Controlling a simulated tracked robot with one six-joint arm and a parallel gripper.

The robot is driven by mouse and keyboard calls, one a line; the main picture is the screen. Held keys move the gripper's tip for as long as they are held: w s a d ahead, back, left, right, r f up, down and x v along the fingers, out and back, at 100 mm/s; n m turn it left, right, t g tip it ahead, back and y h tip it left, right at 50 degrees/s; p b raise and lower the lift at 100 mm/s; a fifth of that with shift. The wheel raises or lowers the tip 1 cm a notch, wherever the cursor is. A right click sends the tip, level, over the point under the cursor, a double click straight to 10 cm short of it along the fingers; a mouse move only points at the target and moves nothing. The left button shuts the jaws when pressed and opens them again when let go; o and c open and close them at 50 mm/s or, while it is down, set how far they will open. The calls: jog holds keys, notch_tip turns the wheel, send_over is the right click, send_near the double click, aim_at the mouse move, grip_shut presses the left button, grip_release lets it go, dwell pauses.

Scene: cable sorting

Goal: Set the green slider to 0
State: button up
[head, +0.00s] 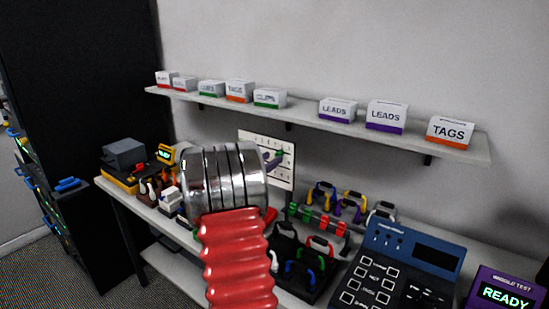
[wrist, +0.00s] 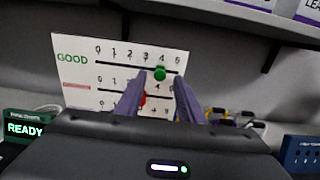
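The white slider panel (wrist: 75,75) stands at the back in the wrist view, with numbered rows from 0 to 5. The green slider (wrist: 160,73) is on the top row marked GOOD, at about 4. A red slider (wrist: 142,99) is on the row below, partly hidden by the left finger. My gripper (wrist: 160,80) is open, its two purple fingers apart, one on each side of the green slider in the picture. I cannot tell whether they touch it. In the head view the panel (head: 288,178) is partly covered by my arm and gripper (head: 273,160).
A shelf (head: 310,118) with several labelled boxes runs above the panel. A small READY display (wrist: 27,129) is at the wrist view's left.

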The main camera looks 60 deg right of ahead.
aim_at(279, 154)
jog(key=shift+s+d, duration=0.15)
jog(key=shift+d, duration=0.6)
jog(key=shift+s+d, duration=0.1)
jog(key=shift+d, duration=0.6)
grip_shut()
